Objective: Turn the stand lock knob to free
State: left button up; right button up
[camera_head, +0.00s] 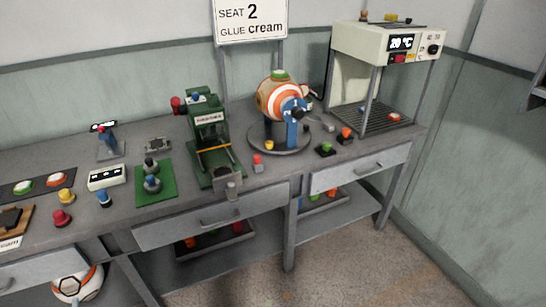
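A round dark stand (279,143) sits on the workbench right of centre. It carries an orange and white ball (269,97) with a green top patch. A blue upright part (291,130) stands in front of the ball, with a dark blue piece against the ball's right side. A small yellow knob (269,145) is at the front left of the stand's base. I cannot tell whether this is the lock knob or which way it is set. Neither of my grippers is in view.
A green press (211,140) stands left of the stand. A red-topped button (258,161) and a green-topped button (325,148) sit near the bench's front edge. Small fixtures fill the left bench (130,208).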

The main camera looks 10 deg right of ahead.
aim_at(268, 144)
jog(key=u, duration=0.45)
jog(key=i, duration=0.4)
jog(key=u, duration=0.25)
